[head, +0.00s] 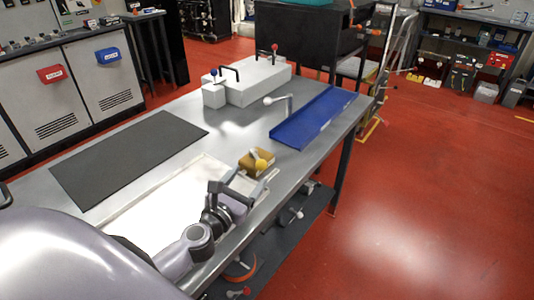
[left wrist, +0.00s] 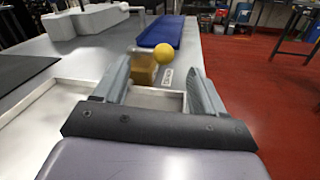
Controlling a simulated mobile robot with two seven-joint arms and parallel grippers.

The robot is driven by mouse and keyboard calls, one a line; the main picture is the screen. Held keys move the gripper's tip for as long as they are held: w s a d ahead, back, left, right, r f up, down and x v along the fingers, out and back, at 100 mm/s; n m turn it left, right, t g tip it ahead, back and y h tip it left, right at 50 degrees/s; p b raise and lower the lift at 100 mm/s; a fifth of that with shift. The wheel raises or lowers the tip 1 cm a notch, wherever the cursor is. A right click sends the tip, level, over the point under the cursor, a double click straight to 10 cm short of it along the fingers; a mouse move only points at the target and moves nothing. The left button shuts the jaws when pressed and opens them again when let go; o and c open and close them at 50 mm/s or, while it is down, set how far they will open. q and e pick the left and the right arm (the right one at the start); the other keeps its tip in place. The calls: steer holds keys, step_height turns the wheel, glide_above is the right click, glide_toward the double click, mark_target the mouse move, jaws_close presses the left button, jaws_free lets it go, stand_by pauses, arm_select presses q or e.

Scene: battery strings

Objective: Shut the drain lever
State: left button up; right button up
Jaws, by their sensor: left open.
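A brass-coloured block (head: 251,166) stands at the tray's far right corner, with a yellow ball knob (head: 261,164) at its side. I take this to be the drain lever, but no readable label confirms it. My left gripper (head: 252,180) is open and empty on the near side of the block. In the left wrist view the block (left wrist: 143,70) and yellow knob (left wrist: 163,53) appear between the open fingers (left wrist: 158,68), beyond their tips. I see no contact. The lever's arm is hard to make out. My right gripper is not in view.
A shallow pale tray (head: 125,221) lies below my left arm. A dark mat (head: 130,155), a blue tray (head: 315,118), a grey ball-ended lever (head: 280,100) and white boxes (head: 258,82) with red and blue knobs occupy the metal table. Bare tabletop lies around the blue tray.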

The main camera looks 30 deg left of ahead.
mark_target(257, 167)
arm_select(q)
steer(key=shift+w+a+r, duration=0.1)
steer(key=shift+w+a, duration=0.05)
steer(key=shift+w, duration=0.65)
steer(key=shift+w+a, duration=0.2)
steer(key=shift+w, duration=1.2)
steer(key=shift+w+a, duration=0.15)
steer(key=shift+w, duration=1.25)
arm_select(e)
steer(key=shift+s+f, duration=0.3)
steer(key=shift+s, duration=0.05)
arm_select(q)
jaws_close()
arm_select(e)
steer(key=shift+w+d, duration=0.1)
